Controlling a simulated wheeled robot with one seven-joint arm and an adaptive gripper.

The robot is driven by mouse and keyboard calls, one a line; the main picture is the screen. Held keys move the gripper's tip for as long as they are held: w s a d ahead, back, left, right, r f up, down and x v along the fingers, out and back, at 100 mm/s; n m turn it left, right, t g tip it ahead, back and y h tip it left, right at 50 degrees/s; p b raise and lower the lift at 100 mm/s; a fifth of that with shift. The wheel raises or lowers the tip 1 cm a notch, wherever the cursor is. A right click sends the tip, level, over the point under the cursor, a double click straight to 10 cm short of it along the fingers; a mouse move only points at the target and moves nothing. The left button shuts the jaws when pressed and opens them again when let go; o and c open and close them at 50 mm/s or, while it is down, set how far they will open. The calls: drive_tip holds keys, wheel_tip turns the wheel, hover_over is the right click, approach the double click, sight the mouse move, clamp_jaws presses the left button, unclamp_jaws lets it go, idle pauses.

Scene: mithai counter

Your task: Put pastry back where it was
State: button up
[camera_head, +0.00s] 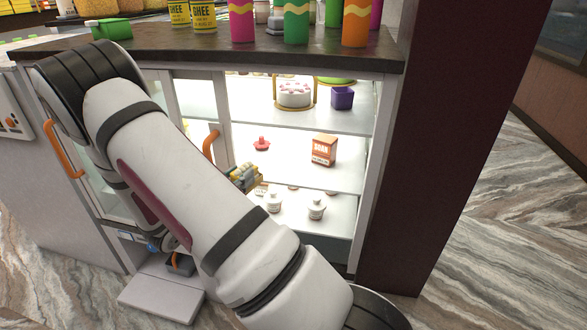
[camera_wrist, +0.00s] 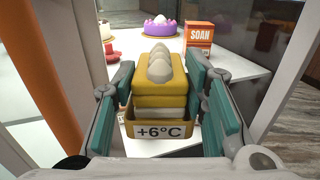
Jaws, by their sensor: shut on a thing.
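The pastry (camera_wrist: 158,85) is a yellow layered block with pale cream dollops along its top. In the wrist view it sits between the teal pads of my gripper (camera_wrist: 160,110), which is shut on it. A yellow-framed "+6°C" label (camera_wrist: 160,131) shows at its near end; I cannot tell whether it is part of the pastry. In the head view my gripper (camera_head: 243,178) and the yellow pastry are small and partly hidden by my arm, at the open front of the lit display case (camera_head: 350,178). I cannot tell whether the pastry touches a shelf.
An orange SOAN box (camera_head: 324,150) and a red item (camera_head: 261,143) stand on the middle shelf. White lidded jars (camera_head: 317,208) stand below. A sliding door with an orange handle (camera_head: 210,141) borders the opening's left.

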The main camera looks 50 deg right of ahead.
drive_tip(key=shift+m+g, duration=0.4)
drive_tip(key=shift+g, duration=0.2)
drive_tip(key=d, duration=0.6)
drive_tip(key=d+b, duration=0.1)
drive_tip(key=d, duration=1.3)
drive_tip(key=shift+s+d+f, duration=0.2)
drive_tip(key=shift+s+f, duration=0.05)
drive_tip(key=shift+f, duration=0.05)
drive_tip(key=shift+f+b, duration=0.55)
drive_tip(key=shift+f, duration=1.2)
drive_tip(key=shift+f, duration=0.1)
drive_tip(key=o, duration=1.2)
